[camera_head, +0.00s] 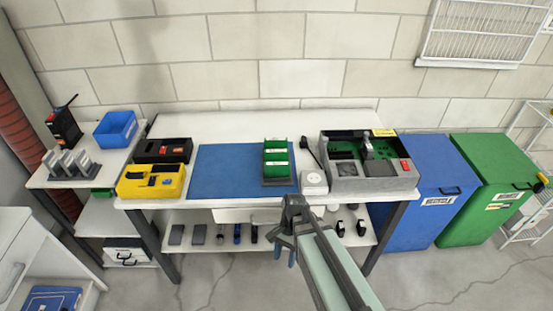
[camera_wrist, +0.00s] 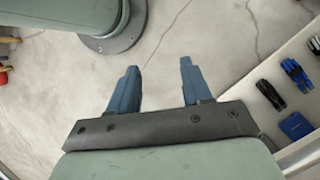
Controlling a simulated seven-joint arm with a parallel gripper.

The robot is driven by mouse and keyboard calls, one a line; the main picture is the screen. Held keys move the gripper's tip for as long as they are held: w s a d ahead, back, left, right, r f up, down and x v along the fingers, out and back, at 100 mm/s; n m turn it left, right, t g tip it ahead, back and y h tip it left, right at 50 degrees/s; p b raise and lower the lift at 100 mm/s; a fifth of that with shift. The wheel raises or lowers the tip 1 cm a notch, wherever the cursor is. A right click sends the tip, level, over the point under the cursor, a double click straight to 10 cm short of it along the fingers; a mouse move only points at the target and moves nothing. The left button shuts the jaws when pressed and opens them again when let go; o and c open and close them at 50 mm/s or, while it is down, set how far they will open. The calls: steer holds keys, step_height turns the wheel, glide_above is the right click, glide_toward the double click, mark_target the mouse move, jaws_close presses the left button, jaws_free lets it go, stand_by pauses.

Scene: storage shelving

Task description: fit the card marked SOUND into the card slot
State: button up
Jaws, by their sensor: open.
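Green cards (camera_head: 276,158) with pale label strips stand in a dark rack on the blue mat (camera_head: 225,168). Their lettering is too small to read, so I cannot tell which is marked SOUND. A grey open case (camera_head: 372,184) with a green circuit board (camera_head: 343,147) inside stands at the right end of the bench. I cannot make out the card slot in it. My gripper (camera_head: 282,256) is in front of the bench, below its top and apart from the cards and case. In the wrist view my gripper (camera_wrist: 158,78) is open and empty, with bare floor between its blue fingers.
A white device (camera_head: 313,181) sits between rack and case. Yellow (camera_head: 150,183) and black (camera_head: 163,151) boxes stand at the left end. The lower shelf (camera_head: 205,247) holds several small items. Blue (camera_head: 420,205) and green (camera_head: 490,185) bins stand to the right. The mat's left part is clear.

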steer(key=w+a+r+y, duration=0.1)
steer(key=w+a+r, duration=0.2)
steer(key=a+r, duration=0.2)
steer(key=w+a+r+t+y, duration=0.1)
steer(key=w+a+r, duration=0.3)
steer(key=a+r, duration=0.1)
steer(key=w+a+r+t+y, duration=0.1)
steer(key=w+a+r, duration=0.3)
steer(key=a, duration=0.3)
steer(key=shift+a+r, duration=0.15)
steer(key=shift+r, duration=0.25)
step_height(320, 180, up, 18)
steer(key=m+t+h, duration=0.3)
steer(key=m+h, duration=0.2)
steer(key=m, duration=0.5)
glide_above(276, 151)
steer(key=shift+w+f, duration=0.1)
steer(key=shift+f, duration=6.45)
jaws_close()
